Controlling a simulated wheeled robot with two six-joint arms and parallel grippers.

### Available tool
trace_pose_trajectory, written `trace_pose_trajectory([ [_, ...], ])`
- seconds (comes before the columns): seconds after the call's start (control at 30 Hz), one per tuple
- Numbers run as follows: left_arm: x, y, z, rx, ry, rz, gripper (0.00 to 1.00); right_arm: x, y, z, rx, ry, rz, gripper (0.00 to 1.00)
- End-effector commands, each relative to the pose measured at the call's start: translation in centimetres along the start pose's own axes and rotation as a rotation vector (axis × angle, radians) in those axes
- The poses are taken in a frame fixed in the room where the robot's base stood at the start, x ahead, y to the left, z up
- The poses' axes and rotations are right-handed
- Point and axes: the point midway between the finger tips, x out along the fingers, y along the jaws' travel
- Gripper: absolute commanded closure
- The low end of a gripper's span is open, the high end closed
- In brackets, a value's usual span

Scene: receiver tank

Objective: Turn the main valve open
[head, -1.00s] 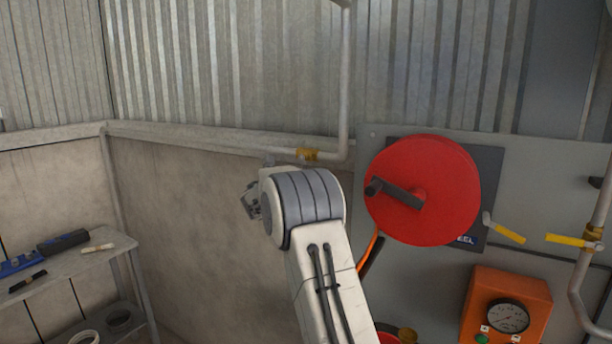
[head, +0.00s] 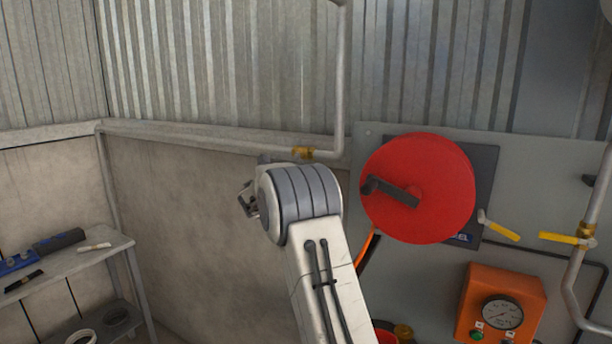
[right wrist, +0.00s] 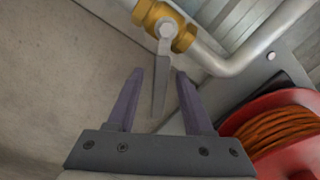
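A brass valve (right wrist: 165,24) sits on the grey pipe in the right wrist view, with a flat grey lever (right wrist: 160,88) hanging from its stem. My right gripper (right wrist: 159,73) is open, one dark finger on each side of the lever. Narrow gaps show between lever and fingers; whether they are at the same depth is hard to tell. In the head view the brass valve (head: 303,153) shows just above my right arm's wrist; the lever and fingertips are hidden behind the arm there. My left gripper is not in view.
A red hose reel (head: 430,215) is mounted on a grey panel right of my arm. A shelf (head: 100,255) with tools stands at left. The wall below the pipe is bare.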

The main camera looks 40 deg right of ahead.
Motion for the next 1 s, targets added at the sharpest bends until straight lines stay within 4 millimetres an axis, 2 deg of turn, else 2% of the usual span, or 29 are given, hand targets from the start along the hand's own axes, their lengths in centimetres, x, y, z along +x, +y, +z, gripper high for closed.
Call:
trace_pose_trajectory([
  [0.13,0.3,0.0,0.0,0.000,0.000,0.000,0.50,-0.4,0.1,0.0,0.001,-0.001,0.001,0.49],
  [0.23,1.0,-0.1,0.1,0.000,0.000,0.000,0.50,-1.6,0.2,-0.1,0.001,-0.002,0.003,0.49],
  [0.5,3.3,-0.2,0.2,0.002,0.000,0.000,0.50,-7.0,0.3,-0.2,0.002,-0.003,0.003,0.49],
  [0.7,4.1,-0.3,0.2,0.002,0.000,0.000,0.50,-9.7,0.2,-0.1,0.001,-0.002,0.002,0.49],
  [1.0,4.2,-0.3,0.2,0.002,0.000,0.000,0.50,-10.5,0.0,0.0,0.000,0.001,0.000,0.49],
])
